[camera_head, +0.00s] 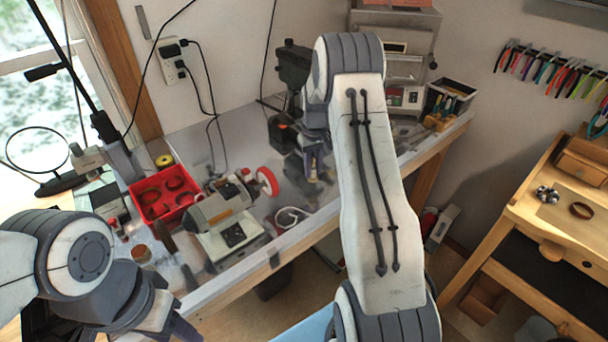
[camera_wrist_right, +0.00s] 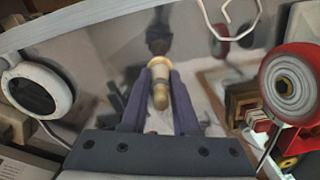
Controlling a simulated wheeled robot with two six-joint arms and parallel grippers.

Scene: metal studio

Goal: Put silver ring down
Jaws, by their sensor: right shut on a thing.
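My right gripper (camera_head: 316,168) is low over the metal-topped table, below its arm. In the right wrist view, its two purple fingers (camera_wrist_right: 160,76) are shut on a wooden-handled tool (camera_wrist_right: 159,94) with a pale silvery band and a dark, brush-like far end. I cannot make out a separate silver ring in the grip. On the wooden bench at right lie a small silvery cluster (camera_head: 547,194) and a brown ring (camera_head: 581,210). My left gripper (camera_head: 184,331) shows only in part at the lower left, and its opening is hidden.
The table (camera_head: 268,240) holds a red bin (camera_head: 153,212) with dark rings, a grey machine with a red wheel (camera_head: 267,181), and a white cable coil (camera_head: 291,216). The red wheel (camera_wrist_right: 296,86) is close at right in the wrist view. The wooden bench (camera_head: 535,213) stands apart at right.

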